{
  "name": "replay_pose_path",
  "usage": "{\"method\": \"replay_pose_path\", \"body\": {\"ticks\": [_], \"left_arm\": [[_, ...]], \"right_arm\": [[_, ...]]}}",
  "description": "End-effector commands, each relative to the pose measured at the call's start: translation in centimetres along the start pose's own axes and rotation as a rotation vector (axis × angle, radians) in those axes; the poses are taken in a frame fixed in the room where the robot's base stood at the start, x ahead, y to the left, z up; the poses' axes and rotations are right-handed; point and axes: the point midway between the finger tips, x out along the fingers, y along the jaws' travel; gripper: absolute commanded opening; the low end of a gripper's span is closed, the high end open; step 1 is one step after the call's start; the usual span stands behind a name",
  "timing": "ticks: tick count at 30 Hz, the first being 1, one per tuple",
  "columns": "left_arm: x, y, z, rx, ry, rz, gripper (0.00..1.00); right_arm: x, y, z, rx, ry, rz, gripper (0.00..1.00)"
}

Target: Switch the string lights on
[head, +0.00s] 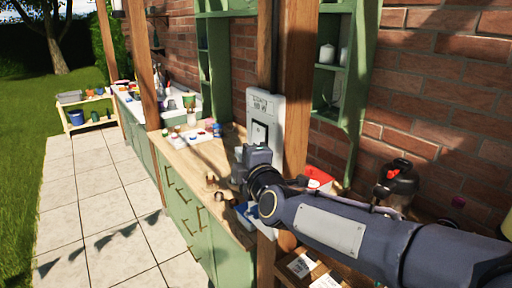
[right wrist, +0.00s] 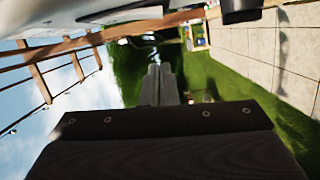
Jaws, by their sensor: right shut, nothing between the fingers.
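A pale switch panel (head: 278,108) with printed lettering is mounted on the wooden post, and a white-framed switch plate with a dark rocker (head: 259,133) sits on it. I cannot tell which way the rocker is set. My right gripper (head: 241,158) is just below and in front of the panel, and it hides the panel's lower part. I cannot tell whether it touches the panel. In the right wrist view its fingers (right wrist: 158,78) are together with nothing between them, pointing toward grass and hedge. My left gripper is not in view.
A wooden counter (head: 190,157) with green drawers holds small pots and jars. Wooden posts (head: 297,75) and a green shelf (head: 362,75) stand by the brick wall. A black and red container (head: 397,180) is at right. The tiled path (head: 95,205) is clear.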

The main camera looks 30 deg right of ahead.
Motion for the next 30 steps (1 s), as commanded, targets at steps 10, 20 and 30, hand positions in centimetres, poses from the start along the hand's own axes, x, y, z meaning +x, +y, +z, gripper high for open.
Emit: {"method": "replay_pose_path", "body": {"ticks": [10,20,30], "left_arm": [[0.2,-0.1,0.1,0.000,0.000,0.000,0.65],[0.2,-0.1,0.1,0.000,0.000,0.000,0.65],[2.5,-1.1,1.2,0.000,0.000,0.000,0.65]], "right_arm": [[0.9,0.0,3.2,-0.001,0.002,0.001,0.00],[1.0,0.0,3.9,0.000,0.001,0.000,0.00],[1.2,-1.0,4.7,-0.094,-0.001,0.026,0.00]]}}
